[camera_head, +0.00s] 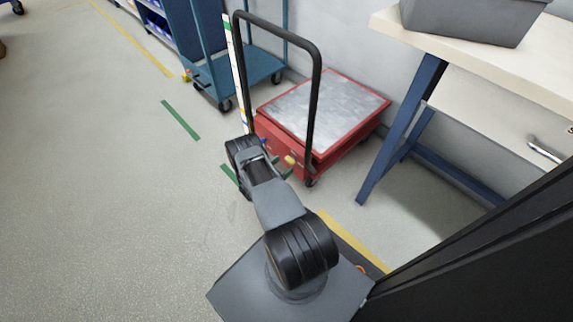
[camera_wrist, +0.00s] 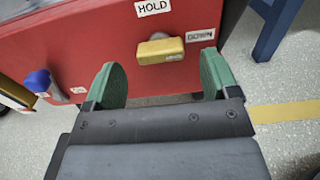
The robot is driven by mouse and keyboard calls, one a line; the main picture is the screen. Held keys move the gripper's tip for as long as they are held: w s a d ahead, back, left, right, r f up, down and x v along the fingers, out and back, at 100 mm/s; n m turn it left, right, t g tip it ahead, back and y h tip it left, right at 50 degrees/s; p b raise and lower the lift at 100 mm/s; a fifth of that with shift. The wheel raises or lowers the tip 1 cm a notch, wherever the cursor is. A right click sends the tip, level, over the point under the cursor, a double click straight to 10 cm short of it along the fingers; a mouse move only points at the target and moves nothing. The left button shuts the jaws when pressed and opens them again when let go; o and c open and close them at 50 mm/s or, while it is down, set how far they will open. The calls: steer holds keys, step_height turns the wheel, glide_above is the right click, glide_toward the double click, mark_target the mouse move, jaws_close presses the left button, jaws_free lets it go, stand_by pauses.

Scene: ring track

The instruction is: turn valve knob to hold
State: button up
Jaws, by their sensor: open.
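The yellow valve knob (camera_wrist: 161,49) sits on the red front of the lift cart. Its bar lies roughly level and points right, toward the DOWN label (camera_wrist: 200,35). The HOLD label (camera_wrist: 153,7) is above the knob. My gripper (camera_wrist: 163,80) is open and empty, with its green-padded fingers on either side of and short of the knob, apart from it. In the head view, the yellow knob (camera_head: 290,160) shows beside my arm; the gripper's fingers are hard to make out there.
A blue knob (camera_wrist: 37,81) is left on the same red panel. The cart (camera_head: 325,112) has a tall black handle (camera_head: 316,110). A workbench (camera_head: 470,50) with blue legs stands right, a blue trolley (camera_head: 240,72) behind. Floor at the left is free.

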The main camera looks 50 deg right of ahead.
mark_target(290, 161)
steer(key=shift+d, duration=1.35)
steer(key=shift+c, duration=0.2)
steer(key=shift+s+b, duration=0.1)
steer(key=shift+b, duration=0.2)
steer(key=c, duration=0.9)
